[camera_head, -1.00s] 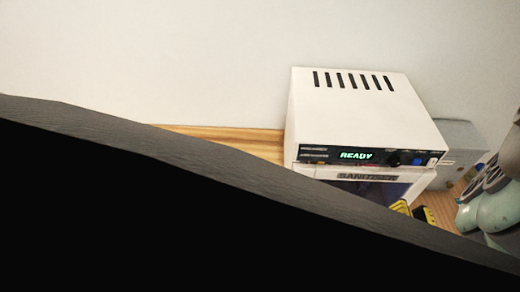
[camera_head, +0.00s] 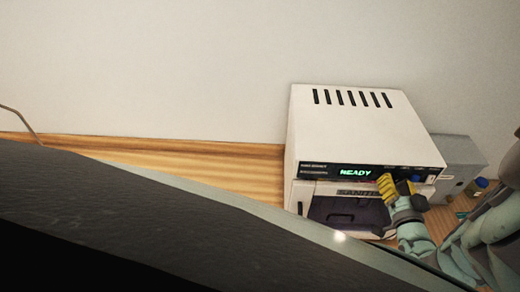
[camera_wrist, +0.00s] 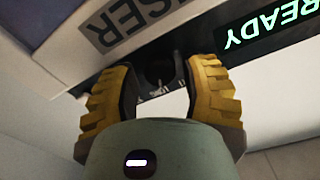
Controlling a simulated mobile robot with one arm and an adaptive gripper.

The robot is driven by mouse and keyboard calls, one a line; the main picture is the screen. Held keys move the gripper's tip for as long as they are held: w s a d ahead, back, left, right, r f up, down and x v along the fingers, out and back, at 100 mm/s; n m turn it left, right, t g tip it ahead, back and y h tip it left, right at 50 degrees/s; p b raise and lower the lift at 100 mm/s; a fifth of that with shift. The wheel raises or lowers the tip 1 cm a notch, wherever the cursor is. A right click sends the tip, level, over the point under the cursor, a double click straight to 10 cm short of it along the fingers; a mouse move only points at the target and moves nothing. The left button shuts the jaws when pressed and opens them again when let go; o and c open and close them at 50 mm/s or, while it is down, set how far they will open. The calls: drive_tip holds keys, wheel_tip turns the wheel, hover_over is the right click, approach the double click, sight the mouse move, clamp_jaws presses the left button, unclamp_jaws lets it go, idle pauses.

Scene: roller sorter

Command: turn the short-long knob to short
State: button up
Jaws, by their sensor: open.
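The white sanitiser box (camera_head: 345,118) stands on the wooden counter, with a lit READY display (camera_head: 356,172) on its black front panel. In the wrist view the display (camera_wrist: 268,22) appears upside down. A dark round knob (camera_wrist: 160,72) sits on the panel between my fingers, with fingers on both sides of it; I cannot tell whether they touch it. Its setting and label are not readable. My gripper (camera_head: 396,188) is open, with yellow ridged fingers at the panel's right part, covering the knob in the head view. It also shows in the wrist view (camera_wrist: 160,88).
A blue button (camera_head: 416,178) is on the panel just right of my gripper. The counter (camera_head: 200,160) left of the sanitiser is clear.

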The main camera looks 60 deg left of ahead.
drive_tip(key=shift+w+a, duration=0.15)
drive_tip(key=shift+c, duration=0.2)
clamp_jaws()
idle(0.3)
